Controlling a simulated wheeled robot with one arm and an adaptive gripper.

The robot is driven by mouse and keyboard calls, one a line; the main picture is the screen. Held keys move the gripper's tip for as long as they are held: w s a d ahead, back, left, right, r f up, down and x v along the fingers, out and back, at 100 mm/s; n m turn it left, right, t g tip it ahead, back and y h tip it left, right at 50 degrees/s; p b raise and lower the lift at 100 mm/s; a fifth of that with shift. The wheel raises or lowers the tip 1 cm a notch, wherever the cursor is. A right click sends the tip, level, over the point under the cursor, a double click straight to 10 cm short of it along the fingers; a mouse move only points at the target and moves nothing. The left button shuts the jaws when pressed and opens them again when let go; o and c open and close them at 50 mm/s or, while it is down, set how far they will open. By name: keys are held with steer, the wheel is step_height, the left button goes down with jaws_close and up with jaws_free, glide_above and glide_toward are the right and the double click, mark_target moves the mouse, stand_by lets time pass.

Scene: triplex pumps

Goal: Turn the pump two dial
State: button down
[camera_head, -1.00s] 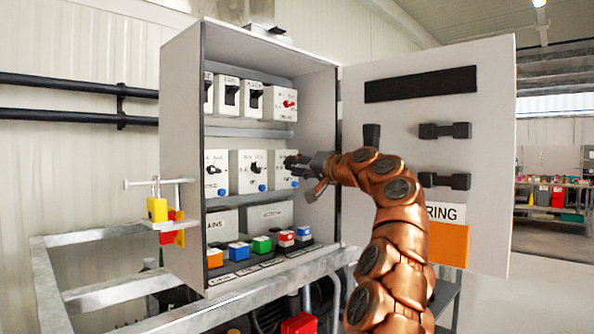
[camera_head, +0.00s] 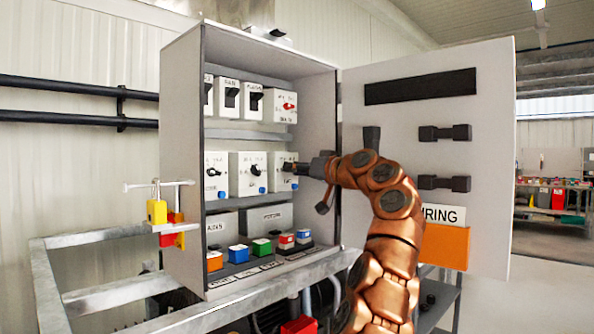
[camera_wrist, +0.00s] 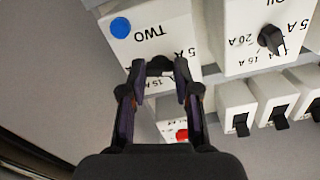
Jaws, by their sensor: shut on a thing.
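The pump two dial (camera_wrist: 160,65) is a black knob on a white box marked TWO (camera_wrist: 151,32), with a blue round button (camera_wrist: 120,27). The wrist view shows the box upside down. My gripper (camera_wrist: 159,72) has one finger on each side of the knob and is shut on it. In the head view the box (camera_head: 281,182) is the rightmost of the middle row, and my gripper (camera_head: 297,168) reaches it from the right. The fingers hide most of the knob, so its setting cannot be read.
A similar dial (camera_head: 255,170) sits just left. A red switch (camera_head: 289,106) and black breakers (camera_head: 231,97) are above. Coloured buttons (camera_head: 261,246) line the cabinet floor. The open cabinet door (camera_head: 490,150) stands behind my arm. Padlocks (camera_head: 157,211) hang at the left.

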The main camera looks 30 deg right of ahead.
stand_by(0.3)
steer(key=c, duration=0.8)
jaws_free()
steer(key=shift+c, duration=0.2)
steer(key=shift+s, duration=0.1)
steer(key=v, duration=1.1)
steer(key=shift+s, duration=0.4)
steer(key=shift+d, duration=0.15)
steer(key=shift+d, duration=0.1)
